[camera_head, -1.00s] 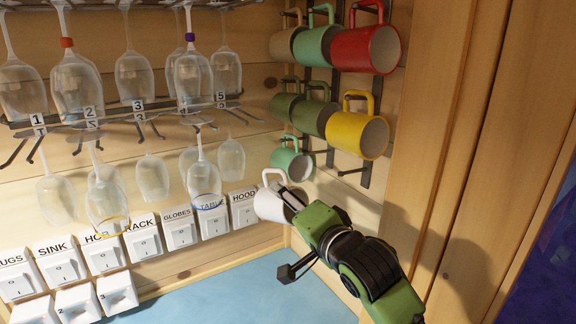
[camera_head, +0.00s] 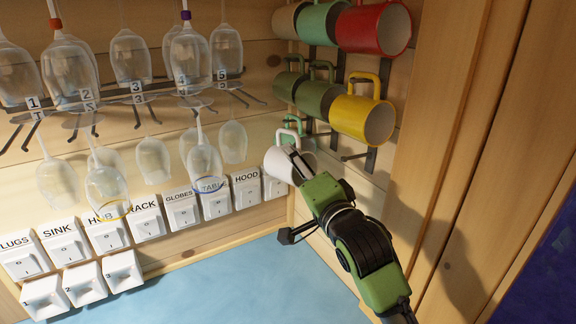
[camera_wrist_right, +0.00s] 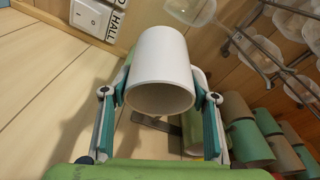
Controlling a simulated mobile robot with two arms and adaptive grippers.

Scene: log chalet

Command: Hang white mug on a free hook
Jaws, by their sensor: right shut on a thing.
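The white mug (camera_head: 283,165) is held up near the back corner, just below the lowest mugs on the right wall. My right gripper (camera_head: 301,163) is shut on it. In the right wrist view the white mug (camera_wrist_right: 160,65) sits between the two fingers (camera_wrist_right: 161,95), its round end facing the camera. In the head view the white mug overlaps a mint mug (camera_head: 291,131) and hides most of it. A bare hook (camera_head: 354,157) sticks out below the yellow mug (camera_head: 363,118), to the right of the white mug. My left gripper is not in view.
Red (camera_head: 376,28), green and beige mugs hang in rows above. Stemmed glasses (camera_head: 70,70) hang from a rack at left, over labelled switches (camera_head: 183,211). A wooden post (camera_head: 440,130) stands at right. The blue counter (camera_head: 250,285) is clear.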

